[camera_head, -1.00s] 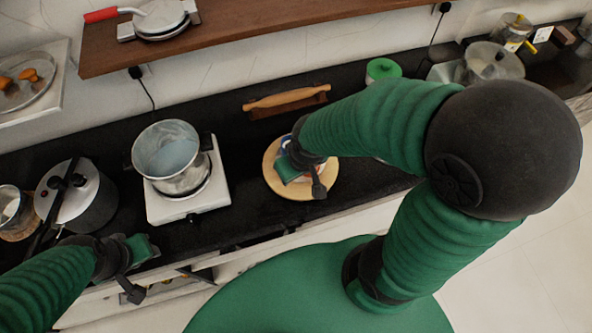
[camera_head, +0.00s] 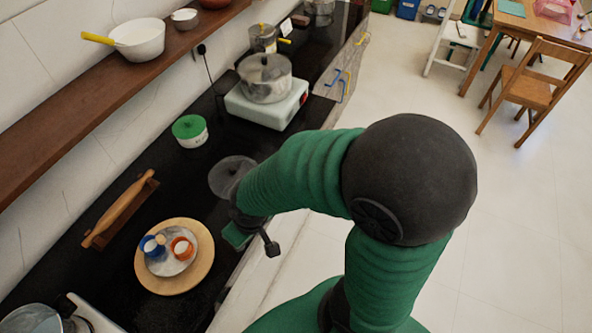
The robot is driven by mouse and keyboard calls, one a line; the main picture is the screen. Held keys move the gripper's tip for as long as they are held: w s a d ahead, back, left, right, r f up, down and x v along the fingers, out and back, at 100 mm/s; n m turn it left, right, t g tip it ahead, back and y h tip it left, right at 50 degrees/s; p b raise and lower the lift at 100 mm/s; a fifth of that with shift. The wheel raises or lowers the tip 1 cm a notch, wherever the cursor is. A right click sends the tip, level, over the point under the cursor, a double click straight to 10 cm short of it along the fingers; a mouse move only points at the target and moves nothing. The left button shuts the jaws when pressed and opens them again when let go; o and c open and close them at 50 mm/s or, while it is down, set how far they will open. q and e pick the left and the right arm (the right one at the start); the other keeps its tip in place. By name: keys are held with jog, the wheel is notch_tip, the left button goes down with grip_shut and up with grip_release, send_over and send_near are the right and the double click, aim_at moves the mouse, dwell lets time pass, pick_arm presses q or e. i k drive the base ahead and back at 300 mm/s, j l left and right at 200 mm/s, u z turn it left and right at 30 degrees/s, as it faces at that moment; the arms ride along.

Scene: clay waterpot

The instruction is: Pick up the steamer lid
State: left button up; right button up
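A round grey pot (camera_head: 265,85), possibly the steamer, stands on the white stove at the back. Its top looks covered by a grey lid (camera_head: 263,68); I cannot tell for sure. A flat, dark grey disc (camera_head: 228,172), which may also be a lid, lies on the black counter in front of that stove, partly hidden by my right arm. My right gripper (camera_head: 254,241) is at the counter's front edge, nearer to me than the disc and right of the round wooden board. Its fingers are apart and nothing shows between them. My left gripper is out of view.
The round wooden board (camera_head: 150,276) holds a plate and small cups. A rolling pin (camera_head: 118,210), a green-lidded container (camera_head: 190,131) and the white stove (camera_head: 284,112) stand on the counter. A wooden shelf (camera_head: 90,105) overhangs its back. A chair (camera_head: 530,85) stands far right.

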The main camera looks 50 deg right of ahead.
aim_at(223, 176)
jog(key=k+j+z, duration=0.1)
jog(key=z, duration=0.9)
jog(key=u, duration=1.9)
jog(key=z, duration=1.9)
jog(key=u, duration=0.5)
jog(key=i+l+u, duration=0.1)
jog(key=l+u, duration=0.15)
jog(key=u, duration=0.2)
jog(key=l+u, duration=0.3)
jog(key=u, duration=0.15)
jog(key=l+u, duration=0.3)
jog(key=u, duration=0.15)
jog(key=l+u, duration=0.45)
jog(key=k+l, duration=0.1)
jog(key=l, duration=0.2)
jog(key=k+l+u, duration=0.1)
jog(key=l, duration=0.25)
jog(key=k+l+u, duration=0.1)
jog(key=l, duration=0.2)
jog(key=k+l, duration=0.1)
jog(key=l, duration=0.25)
